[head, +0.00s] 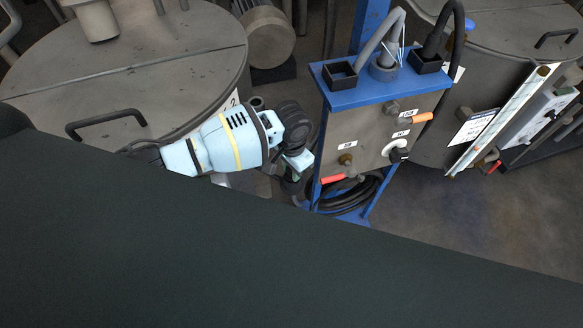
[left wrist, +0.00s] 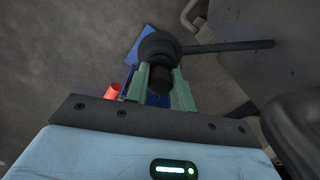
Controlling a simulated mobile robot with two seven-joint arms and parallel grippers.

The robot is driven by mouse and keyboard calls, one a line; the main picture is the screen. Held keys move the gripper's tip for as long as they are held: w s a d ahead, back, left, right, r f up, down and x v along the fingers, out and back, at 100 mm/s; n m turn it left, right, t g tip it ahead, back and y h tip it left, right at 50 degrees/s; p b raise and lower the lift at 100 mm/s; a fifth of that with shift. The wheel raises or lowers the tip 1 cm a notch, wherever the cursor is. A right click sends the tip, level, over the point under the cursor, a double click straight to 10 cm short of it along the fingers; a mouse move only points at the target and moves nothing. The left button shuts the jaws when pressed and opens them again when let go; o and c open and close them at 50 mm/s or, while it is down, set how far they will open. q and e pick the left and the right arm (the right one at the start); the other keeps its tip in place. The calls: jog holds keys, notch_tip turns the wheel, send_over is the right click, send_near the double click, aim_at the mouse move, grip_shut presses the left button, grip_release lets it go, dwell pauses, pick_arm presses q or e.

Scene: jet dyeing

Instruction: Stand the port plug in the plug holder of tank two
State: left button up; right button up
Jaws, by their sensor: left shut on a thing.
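My left gripper (head: 293,178) reaches in from the left in the head view, beside the front of the blue stand. In the left wrist view its green fingers (left wrist: 161,76) are shut on a dark round piece with a long thin rod to the right, which looks like the port plug (left wrist: 158,45). In the head view the plug is mostly hidden or too dark to make out. Tank two (head: 150,58), with a "2" on its side, stands at the left behind my arm. I cannot tell which fitting is its plug holder.
The blue stand (head: 374,92) carries square black cups (head: 340,75), cables and a grey panel (head: 375,135) with valves and red and orange handles. Coiled black hose (head: 347,200) lies below. Another tank (head: 510,25) stands at the right. Floor is clear at lower right.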

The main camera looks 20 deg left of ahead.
pick_arm(q)
jog(key=shift+f, duration=0.1)
dwell(0.5)
jog(key=shift+f, duration=0.4)
jog(key=o, duration=1.1)
jog(key=shift+c, duration=0.2)
